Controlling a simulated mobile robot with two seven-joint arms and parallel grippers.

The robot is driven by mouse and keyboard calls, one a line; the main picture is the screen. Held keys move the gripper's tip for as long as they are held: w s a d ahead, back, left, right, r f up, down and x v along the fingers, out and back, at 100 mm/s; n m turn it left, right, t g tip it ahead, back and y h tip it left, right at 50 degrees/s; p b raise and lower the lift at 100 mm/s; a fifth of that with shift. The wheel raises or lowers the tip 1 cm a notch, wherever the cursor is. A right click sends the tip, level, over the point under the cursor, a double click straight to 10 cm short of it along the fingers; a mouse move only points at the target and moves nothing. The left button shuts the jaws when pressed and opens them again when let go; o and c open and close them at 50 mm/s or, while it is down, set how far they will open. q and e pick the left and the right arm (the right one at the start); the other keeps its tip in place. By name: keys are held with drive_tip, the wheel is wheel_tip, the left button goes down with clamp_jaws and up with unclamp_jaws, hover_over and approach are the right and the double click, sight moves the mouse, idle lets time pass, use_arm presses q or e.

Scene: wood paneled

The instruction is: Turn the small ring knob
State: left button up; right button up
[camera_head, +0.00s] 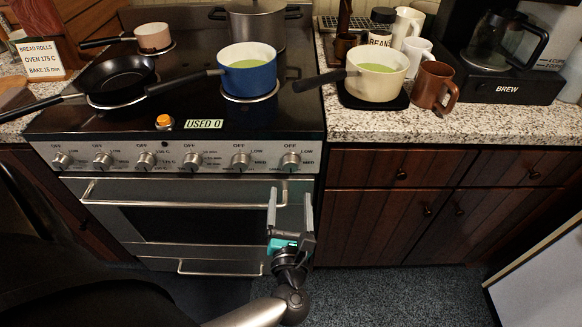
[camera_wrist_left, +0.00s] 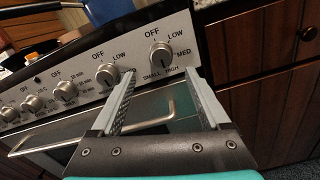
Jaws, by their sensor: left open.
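The stove front panel carries a row of several silver knobs. The rightmost knob (camera_head: 290,160) has OFF, LOW and MED marks around it. It also shows in the left wrist view (camera_wrist_left: 161,56), where SMALL and HIGH read below it. Its pointer is too small to tell its setting. My left gripper (camera_head: 290,193) is open and empty in front of the oven door, just below this knob. In the left wrist view my two fingers (camera_wrist_left: 160,76) point toward the knob, one on each side of it, with no visible contact. My right gripper is not in view.
The oven handle (camera_head: 180,202) runs across the door behind my gripper. On the cooktop stand a blue pot (camera_head: 248,75), a black pan (camera_head: 115,78) and other pots. A cream pot (camera_head: 376,80) and brown mug (camera_head: 433,88) stand on the right counter.

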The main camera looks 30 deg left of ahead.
sight(292, 167)
use_arm(q)
drive_tip(key=x, duration=0.9)
drive_tip(key=shift+w+d+b, duration=0.1)
drive_tip(key=shift+b, duration=0.2)
drive_tip(key=shift+w+a, duration=0.25)
drive_tip(key=shift+w, duration=0.15)
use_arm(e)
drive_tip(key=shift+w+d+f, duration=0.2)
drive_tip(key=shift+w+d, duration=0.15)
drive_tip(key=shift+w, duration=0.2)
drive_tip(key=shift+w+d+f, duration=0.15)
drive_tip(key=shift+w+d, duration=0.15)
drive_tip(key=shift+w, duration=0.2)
use_arm(q)
drive_tip(key=c, duration=0.6)
clamp_jaws()
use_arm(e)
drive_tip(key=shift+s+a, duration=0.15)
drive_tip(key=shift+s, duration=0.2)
